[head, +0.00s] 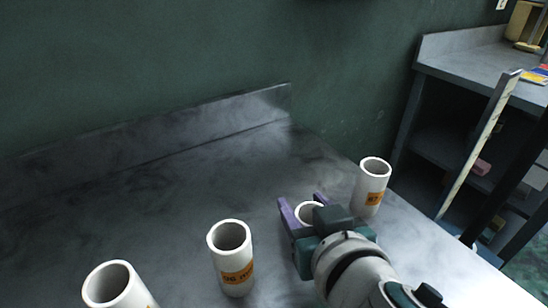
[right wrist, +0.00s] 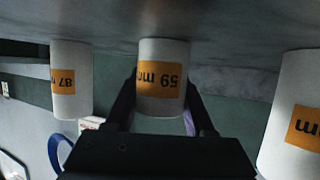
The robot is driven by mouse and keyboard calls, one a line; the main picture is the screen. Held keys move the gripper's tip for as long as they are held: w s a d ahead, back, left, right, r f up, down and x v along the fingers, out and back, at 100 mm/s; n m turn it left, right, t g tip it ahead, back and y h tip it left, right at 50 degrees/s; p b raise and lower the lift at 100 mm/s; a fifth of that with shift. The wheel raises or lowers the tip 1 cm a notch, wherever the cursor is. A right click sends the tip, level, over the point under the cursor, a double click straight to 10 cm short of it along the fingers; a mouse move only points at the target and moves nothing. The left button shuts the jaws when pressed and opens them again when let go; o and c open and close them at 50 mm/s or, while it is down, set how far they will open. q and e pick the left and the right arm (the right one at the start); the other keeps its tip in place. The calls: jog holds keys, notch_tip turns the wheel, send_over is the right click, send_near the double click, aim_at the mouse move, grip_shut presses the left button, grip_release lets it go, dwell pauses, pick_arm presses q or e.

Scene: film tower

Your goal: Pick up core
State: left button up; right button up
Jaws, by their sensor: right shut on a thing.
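Several white hollow cores with orange labels stand upright on the grey metal table. My right gripper (head: 302,209) is shut on one core (head: 308,209), its purple fingers on either side of it. In the right wrist view this core (right wrist: 161,64) sits between the dark fingers, and its label reads "59 m". That core appears to be at the table surface; I cannot tell whether it is lifted. Another core (head: 371,186) stands to its right, labelled "87" in the right wrist view (right wrist: 71,75). A core (head: 231,262) labelled "96" stands to its left. My left gripper is not in view.
One more core (head: 112,287) stands at the lower left of the table. The grey table (head: 150,195) has a raised back edge (head: 160,128) against the green wall. The back of the table is clear. A second bench (head: 465,62) with shelves stands at the right.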

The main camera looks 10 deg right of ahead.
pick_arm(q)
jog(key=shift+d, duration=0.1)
pick_arm(e)
grip_shut()
